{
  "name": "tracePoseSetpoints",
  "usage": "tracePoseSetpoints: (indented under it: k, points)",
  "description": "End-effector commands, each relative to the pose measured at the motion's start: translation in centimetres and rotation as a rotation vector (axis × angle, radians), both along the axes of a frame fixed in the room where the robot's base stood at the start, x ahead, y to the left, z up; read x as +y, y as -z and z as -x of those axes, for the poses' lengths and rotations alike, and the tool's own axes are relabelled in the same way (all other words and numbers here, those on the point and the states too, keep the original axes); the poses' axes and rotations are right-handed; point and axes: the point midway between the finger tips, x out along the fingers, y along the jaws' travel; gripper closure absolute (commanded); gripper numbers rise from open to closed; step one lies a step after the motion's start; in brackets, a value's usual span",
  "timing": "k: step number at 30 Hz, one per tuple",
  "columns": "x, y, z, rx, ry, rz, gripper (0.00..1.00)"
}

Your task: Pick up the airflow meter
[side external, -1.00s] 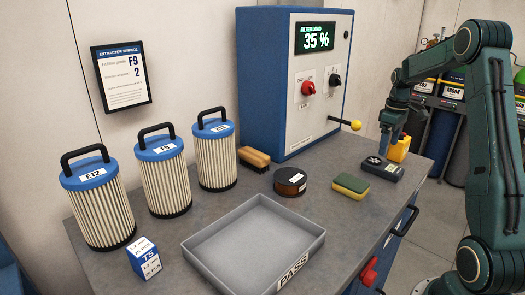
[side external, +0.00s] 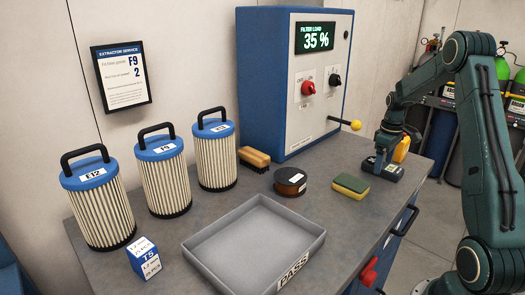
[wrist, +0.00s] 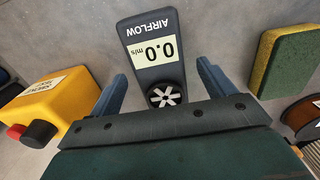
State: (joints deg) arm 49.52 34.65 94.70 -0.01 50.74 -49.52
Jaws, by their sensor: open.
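The airflow meter (wrist: 152,50) is a dark handheld unit with a display reading 0.0 m/s and a small white fan. It lies on the bench, and in the side view (side external: 394,173) my gripper partly covers it. My gripper (wrist: 160,83) is open, with its blue fingers on either side of the meter's fan end in the wrist view. The gripper also shows low over the meter in the side view (side external: 380,163).
A yellow device (wrist: 58,105) with red and black knobs is close beside the meter. A grey PASS tray (side external: 215,238), three filters and a blue control cabinet (side external: 265,85) are further off.

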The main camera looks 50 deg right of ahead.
Motion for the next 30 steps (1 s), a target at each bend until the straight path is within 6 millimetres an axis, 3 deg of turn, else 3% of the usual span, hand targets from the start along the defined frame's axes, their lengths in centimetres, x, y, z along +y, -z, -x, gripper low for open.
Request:
tracePoseSetpoints:
  k: [18,26,30]
  points:
    - [-0.02,0.62,-0.01,-0.001,0.000,0.001,0.18]
    - [-0.02,0.60,-0.02,-0.001,0.000,0.001,0.69]
    - [-0.04,0.56,-0.03,-0.002,0.000,0.002,0.73]
